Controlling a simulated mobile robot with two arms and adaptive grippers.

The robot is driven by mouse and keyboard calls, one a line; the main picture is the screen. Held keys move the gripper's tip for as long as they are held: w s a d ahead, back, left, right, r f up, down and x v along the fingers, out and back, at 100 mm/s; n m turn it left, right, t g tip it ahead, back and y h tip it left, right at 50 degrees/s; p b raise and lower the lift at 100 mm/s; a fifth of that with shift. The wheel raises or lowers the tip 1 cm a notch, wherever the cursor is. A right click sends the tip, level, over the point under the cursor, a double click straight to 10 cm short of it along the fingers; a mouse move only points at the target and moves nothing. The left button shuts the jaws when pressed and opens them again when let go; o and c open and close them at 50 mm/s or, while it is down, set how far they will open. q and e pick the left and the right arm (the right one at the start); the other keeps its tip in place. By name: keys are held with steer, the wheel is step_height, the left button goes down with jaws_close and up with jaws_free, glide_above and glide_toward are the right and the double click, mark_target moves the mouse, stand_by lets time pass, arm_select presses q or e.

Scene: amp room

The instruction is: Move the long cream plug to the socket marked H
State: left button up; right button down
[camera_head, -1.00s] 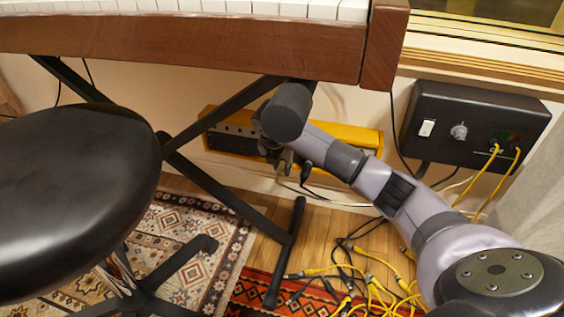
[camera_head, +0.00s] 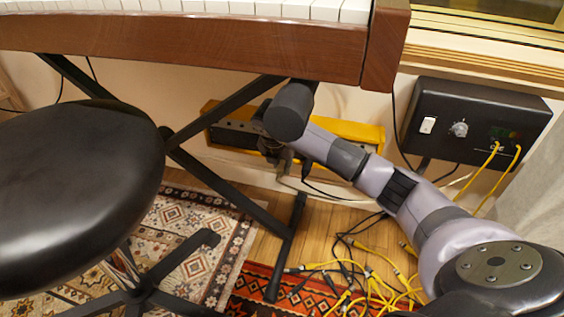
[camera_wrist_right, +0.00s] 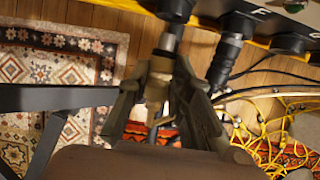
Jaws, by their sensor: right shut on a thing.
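I cannot tell how far the shaft is inserted. The yellow-edged socket box (camera_head: 350,131) stands low by the wall, partly hidden by my right arm. A letter F (camera_wrist_right: 262,14) shows on it. The mark H is not readable. In the head view the right gripper (camera_head: 284,160) is mostly hidden behind its wrist. My left gripper is not in view.
A black plug (camera_wrist_right: 226,58) with a cable is next to the held plug. Yellow and black cables (camera_head: 365,280) lie on the wood floor. A black stool (camera_head: 80,190), crossed keyboard stand legs (camera_head: 215,185) and the keyboard (camera_head: 190,45) are nearby. A black wall box (camera_head: 475,125) is at right.

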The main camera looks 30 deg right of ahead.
steer(key=shift+s+a+r+p, duration=0.1)
steer(key=shift+s+a+p, duration=0.6)
steer(key=shift+a+p, duration=0.1)
steer(key=shift+s+a, duration=0.25)
steer(key=shift+a, duration=0.05)
